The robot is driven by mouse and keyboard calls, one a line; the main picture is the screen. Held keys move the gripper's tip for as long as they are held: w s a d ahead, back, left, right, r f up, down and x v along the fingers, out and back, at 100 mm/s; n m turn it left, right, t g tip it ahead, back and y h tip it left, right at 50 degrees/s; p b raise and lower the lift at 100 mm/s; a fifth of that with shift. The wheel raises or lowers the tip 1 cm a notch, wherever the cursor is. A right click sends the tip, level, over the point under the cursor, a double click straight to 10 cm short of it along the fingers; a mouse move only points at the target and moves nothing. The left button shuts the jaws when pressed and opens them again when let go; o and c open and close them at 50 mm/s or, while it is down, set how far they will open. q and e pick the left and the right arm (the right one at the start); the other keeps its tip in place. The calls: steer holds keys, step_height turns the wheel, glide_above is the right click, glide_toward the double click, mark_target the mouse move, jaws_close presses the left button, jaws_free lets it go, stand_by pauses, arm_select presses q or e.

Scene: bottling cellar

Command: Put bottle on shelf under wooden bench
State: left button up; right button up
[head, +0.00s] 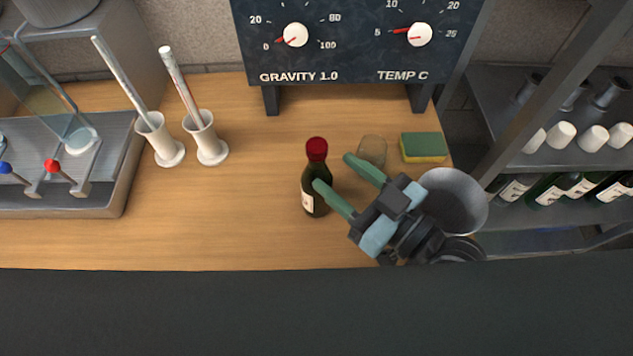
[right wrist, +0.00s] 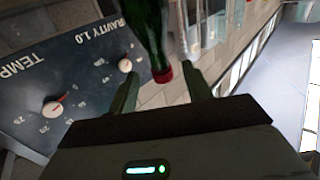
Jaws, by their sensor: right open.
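A dark green bottle (head: 315,185) with a red cap and pale label stands upright on the wooden bench (head: 240,220). My right gripper (head: 333,172) is open, its two green fingers pointing toward the bottle from the right. One finger overlaps the bottle in the head view; I cannot tell if they touch. In the right wrist view the bottle (right wrist: 153,35) shows upside down between the open fingers, its red cap toward the gripper. The shelf under the bench is hidden from view. My left gripper does not show.
A glass (head: 372,150), a sponge (head: 423,147) and a metal funnel (head: 453,200) stand close to my right gripper. Two white cylinders (head: 205,138) with sticks and a metal tray (head: 110,200) are at the left. A rack (head: 520,165) with bottles is at the right.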

mark_target(323, 164)
steer(key=shift+f+p+x, duration=0.25)
steer(key=shift+p+x, duration=0.05)
steer(key=shift+x, duration=0.95)
steer(key=x, duration=0.4)
steer(key=shift+w+a+p, duration=0.15)
steer(key=shift+w+p, duration=0.1)
steer(key=shift+p, duration=0.1)
steer(key=shift+w+a, duration=0.15)
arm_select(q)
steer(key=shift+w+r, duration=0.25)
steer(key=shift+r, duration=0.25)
arm_select(e)
steer(key=shift+f, duration=0.1)
steer(key=c, duration=1)
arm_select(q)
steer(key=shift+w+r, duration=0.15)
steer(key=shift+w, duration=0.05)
arm_select(e)
jaws_close()
